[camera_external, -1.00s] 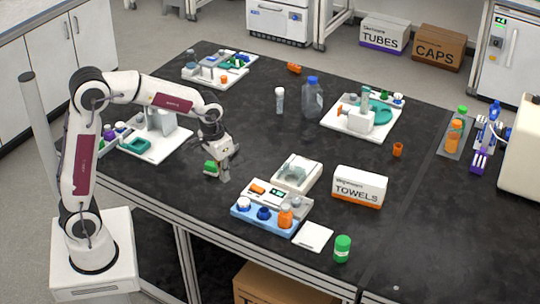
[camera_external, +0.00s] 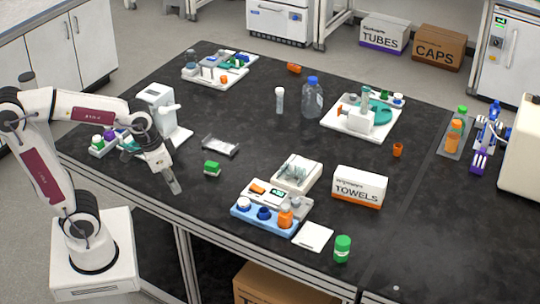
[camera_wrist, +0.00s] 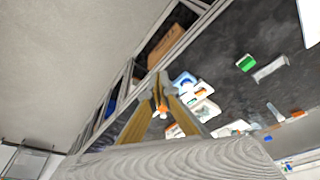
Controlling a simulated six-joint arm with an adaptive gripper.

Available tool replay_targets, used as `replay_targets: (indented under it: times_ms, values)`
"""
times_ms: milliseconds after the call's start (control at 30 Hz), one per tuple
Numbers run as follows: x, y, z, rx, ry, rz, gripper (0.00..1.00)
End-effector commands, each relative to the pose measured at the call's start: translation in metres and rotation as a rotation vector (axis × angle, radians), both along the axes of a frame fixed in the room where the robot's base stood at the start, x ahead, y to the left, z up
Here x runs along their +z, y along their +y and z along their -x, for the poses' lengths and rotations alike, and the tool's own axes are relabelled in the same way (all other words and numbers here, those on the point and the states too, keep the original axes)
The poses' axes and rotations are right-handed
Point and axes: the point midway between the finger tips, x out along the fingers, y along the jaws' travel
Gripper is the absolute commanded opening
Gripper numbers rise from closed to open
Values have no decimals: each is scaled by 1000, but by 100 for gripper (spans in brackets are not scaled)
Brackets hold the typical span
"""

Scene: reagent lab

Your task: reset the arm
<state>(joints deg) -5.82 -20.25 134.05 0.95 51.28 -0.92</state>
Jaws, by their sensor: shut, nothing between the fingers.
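My gripper (camera_external: 176,188) is shut and empty in the outside view. It hangs above the left front edge of the black bench (camera_external: 250,115), pointing down and to the right. In the wrist view my gripper (camera_wrist: 158,82) shows its fingertips together, seen against the bench edge and the floor. The green-capped item (camera_external: 212,167) stands on the bench to the right of the gripper, apart from it.
A small clear rack (camera_external: 220,146) lies behind the green-capped item. The white device (camera_external: 160,112) stands behind my gripper. A blue tray (camera_external: 265,220), a towels box (camera_external: 359,186) and a green jar (camera_external: 342,248) are further right.

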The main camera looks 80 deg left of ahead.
Motion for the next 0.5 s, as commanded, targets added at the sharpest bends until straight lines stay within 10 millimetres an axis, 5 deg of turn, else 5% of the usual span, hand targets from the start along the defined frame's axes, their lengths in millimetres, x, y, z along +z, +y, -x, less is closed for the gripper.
replay_targets:
  times_ms: [500]
  values:
    - [14, -25, 58, -75, -136, 2, 0]
